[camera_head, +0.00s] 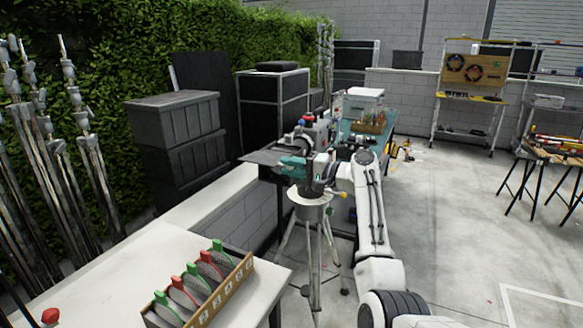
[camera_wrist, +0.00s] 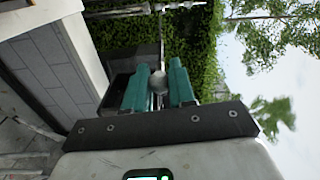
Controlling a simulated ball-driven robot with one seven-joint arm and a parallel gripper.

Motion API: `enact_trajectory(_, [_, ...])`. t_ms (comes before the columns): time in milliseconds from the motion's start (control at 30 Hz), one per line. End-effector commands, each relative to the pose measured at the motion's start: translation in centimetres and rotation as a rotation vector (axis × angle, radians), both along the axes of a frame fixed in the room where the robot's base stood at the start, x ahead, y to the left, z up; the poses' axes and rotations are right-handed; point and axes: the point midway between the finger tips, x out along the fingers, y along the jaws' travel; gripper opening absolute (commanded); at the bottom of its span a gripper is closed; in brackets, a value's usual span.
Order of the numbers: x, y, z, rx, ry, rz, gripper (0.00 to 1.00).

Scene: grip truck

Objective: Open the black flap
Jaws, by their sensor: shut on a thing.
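My gripper (camera_head: 292,166) is in the middle of the head view, with teal fingers. In the wrist view my gripper (camera_wrist: 159,88) has its two teal fingers on either side of a small grey rounded piece (camera_wrist: 158,81), shut on it. A flat dark panel (camera_head: 262,157), which looks like the black flap, juts out level just left of my gripper in the head view. My gripper and arm hide part of that area, so I cannot tell whether the grey piece belongs to the panel.
A tripod stand (camera_head: 312,212) is just below my gripper. A white table (camera_head: 150,265) with a box of red and green-handled items (camera_head: 205,288) is at the front left. Grey crates (camera_head: 180,130) stand by the hedge. Open concrete floor (camera_head: 450,215) lies to the right.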

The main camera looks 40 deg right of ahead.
Motion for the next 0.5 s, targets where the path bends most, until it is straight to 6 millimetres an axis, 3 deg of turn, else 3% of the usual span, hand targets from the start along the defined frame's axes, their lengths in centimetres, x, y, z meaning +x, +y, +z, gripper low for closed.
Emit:
enact_trajectory(300, [-0.01,-0.07,0.07,-0.001,-0.001,-0.002,0.0])
enact_trajectory(333, [-0.02,-0.07,0.07,-0.001,-0.001,-0.002,0.27])
enact_trajectory(500, [-0.02,-0.05,0.03,-0.001,0.0,-0.001,0.44])
